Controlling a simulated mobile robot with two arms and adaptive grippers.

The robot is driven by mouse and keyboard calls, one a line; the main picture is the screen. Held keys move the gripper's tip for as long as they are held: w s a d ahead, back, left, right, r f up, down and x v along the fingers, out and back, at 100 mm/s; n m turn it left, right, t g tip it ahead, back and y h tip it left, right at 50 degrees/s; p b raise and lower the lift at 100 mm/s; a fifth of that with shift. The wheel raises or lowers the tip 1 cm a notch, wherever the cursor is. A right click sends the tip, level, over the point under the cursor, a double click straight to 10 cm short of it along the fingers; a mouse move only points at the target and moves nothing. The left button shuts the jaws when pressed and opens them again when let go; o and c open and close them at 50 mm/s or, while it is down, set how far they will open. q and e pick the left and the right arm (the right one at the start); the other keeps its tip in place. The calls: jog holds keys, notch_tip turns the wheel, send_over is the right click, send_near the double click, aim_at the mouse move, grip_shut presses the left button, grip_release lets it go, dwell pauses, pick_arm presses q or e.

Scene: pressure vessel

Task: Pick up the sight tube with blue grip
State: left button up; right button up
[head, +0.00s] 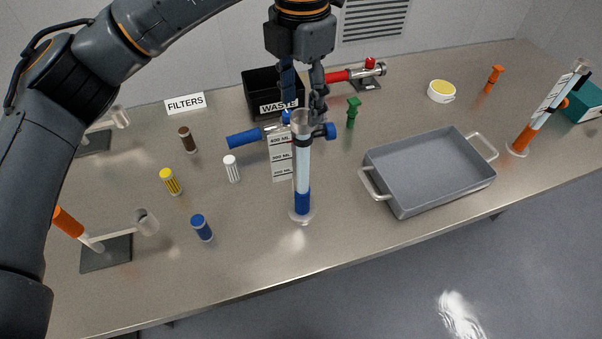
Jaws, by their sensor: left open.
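The sight tube (302,168) with the blue grip (330,130) stands upright on the table near the middle of the head view. It is clear, with blue in its lower part and a round foot. A white scale card with ML marks stands beside it. My left gripper (303,103) comes down from above and is open, its fingers pointing down at the tube's top end. I cannot tell whether the fingers touch or surround the tube. A second sight tube (541,115), with orange parts, stands at the far right. My right gripper is not in view.
A blue-handled part (243,139) lies just behind the tube. A black WASTE bin (259,82) stands behind my gripper. A grey tray (430,172) with handles is to the right. Several small coloured cylinders stand to the left. The front table strip is clear.

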aim_at(301, 122)
pick_arm(q)
notch_tip(301, 122, down, 2)
jog(key=shift+f+p, duration=0.2)
jog(key=shift+p, duration=0.1)
jog(key=shift+w+f+p, duration=0.25)
jog(key=shift+f+p, duration=0.1)
jog(key=shift+f, duration=0.8)
notch_tip(301, 122, down, 3)
jog(key=shift+s+f+p, duration=0.1)
jog(key=shift+f+p, duration=0.1)
jog(key=shift+p, duration=0.45)
jog(key=shift+f, duration=0.4)
jog(key=shift+c, duration=0.8)
grip_shut()
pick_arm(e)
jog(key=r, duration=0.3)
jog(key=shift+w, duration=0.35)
